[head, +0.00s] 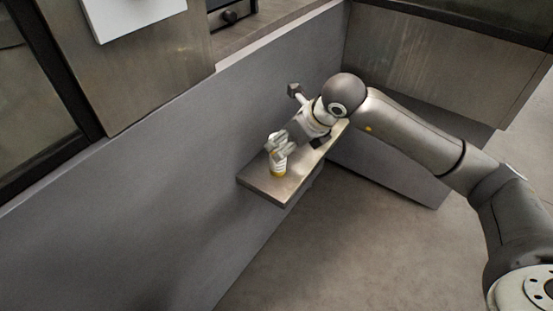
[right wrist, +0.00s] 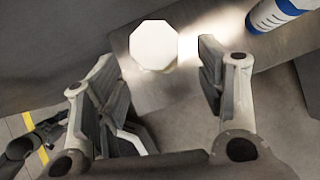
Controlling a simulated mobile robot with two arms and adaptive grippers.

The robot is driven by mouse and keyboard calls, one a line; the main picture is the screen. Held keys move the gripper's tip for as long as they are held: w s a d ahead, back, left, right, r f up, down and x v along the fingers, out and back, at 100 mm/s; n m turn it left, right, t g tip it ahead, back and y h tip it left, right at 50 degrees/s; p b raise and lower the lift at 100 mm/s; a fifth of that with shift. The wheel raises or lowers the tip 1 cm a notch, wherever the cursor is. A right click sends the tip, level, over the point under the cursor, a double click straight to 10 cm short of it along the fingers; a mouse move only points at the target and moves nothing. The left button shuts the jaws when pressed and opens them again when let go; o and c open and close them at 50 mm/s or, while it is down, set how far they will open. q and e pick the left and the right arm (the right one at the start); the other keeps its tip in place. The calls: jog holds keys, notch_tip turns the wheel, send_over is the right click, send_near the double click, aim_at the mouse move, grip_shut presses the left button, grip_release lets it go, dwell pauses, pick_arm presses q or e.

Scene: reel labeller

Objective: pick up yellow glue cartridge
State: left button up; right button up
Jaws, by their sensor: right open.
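The yellow glue cartridge (head: 278,169) stands upright on a narrow metal shelf (head: 257,184), near its left end. My right gripper (head: 283,146) is open, reaching in from the right at the cartridge's top. In the right wrist view, a white octagonal top (right wrist: 153,45) shows just beyond the gap between the open fingers (right wrist: 165,72); no yellow shows there. I cannot tell whether the fingers touch it. My left gripper is not in view.
A white and blue cylinder (right wrist: 279,13) is at the upper right of the right wrist view. A grey wall panel (head: 150,210) runs close behind the shelf. The floor (head: 340,250) in front is clear.

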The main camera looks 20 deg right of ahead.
aim_at(279, 169)
jog(key=x, duration=0.6)
jog(key=shift+f, duration=0.4)
jog(key=c, duration=1.3)
